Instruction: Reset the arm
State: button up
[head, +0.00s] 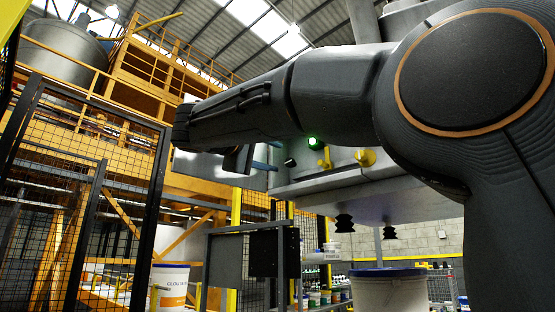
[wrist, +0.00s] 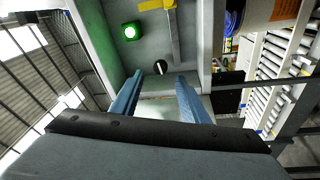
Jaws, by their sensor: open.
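My arm (head: 330,95) fills the upper right of the head view and reaches left, raised above the floor. My gripper (wrist: 160,85) shows in the wrist view as two blue fingers standing apart. Nothing is held between them. In the head view the gripper is partly hidden by my arm.
A white pail with a blue lid (head: 388,292) stands low in front. Another blue-lidded pail (head: 170,286) stands at left. A black mesh fence (head: 85,190) is at left. A green lamp (head: 315,143) glows near my arm; it also shows in the wrist view (wrist: 130,32).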

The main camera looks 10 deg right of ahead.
jog(key=shift+a, duration=0.1)
dwell(0.5)
notch_tip(320, 180, down, 24)
jog(key=n+g+y, duration=0.3)
jog(key=y, duration=0.3)
jog(key=s+f+g+y, duration=0.2)
jog(key=s+f, duration=0.2)
jog(key=f, duration=0.7)
jog(key=s+f+g+y, duration=0.2)
jog(key=s+f+g, duration=0.15)
jog(key=f, duration=0.65)
jog(key=s+a+f+m+g+y, duration=0.2)
jog(key=s+f+m+y, duration=0.1)
jog(key=s+f, duration=0.9)
jog(key=s+a+f+m+g+y, duration=0.2)
jog(key=s+f+g, duration=0.1)
jog(key=s+f, duration=0.85)
jog(key=d+r+m+p, duration=0.3)
jog(key=d+r+p, duration=0.6)
jog(key=p, duration=0.9)
jog(key=shift+w+r+h, duration=0.25)
jog(key=shift+r+h, duration=0.05)
jog(key=shift+r, duration=0.75)
jog(key=shift+d, duration=0.1)
